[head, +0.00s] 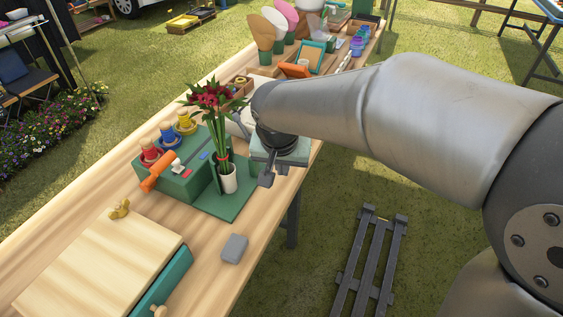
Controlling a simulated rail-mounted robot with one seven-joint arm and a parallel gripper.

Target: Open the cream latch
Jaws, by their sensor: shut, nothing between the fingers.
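A small cream piece (177,165), possibly the latch, sits on top of the green box (190,183) at the middle left. It is too small to tell its position. An orange handle (160,172) sticks out at the box's left front. My gripper (266,180) is to the right of the box, beyond the vase of red flowers, pointing down near the table's right edge. Its dark fingers are shut and empty, apart from the cream piece. My arm comes in from the right and hides part of the table behind.
A white vase with dark red flowers (228,180) stands on a green base between my gripper and the box. Red, blue and yellow spools (168,134) stand behind. A grey block (235,248) and a wooden box with a teal drawer (170,278) are in front.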

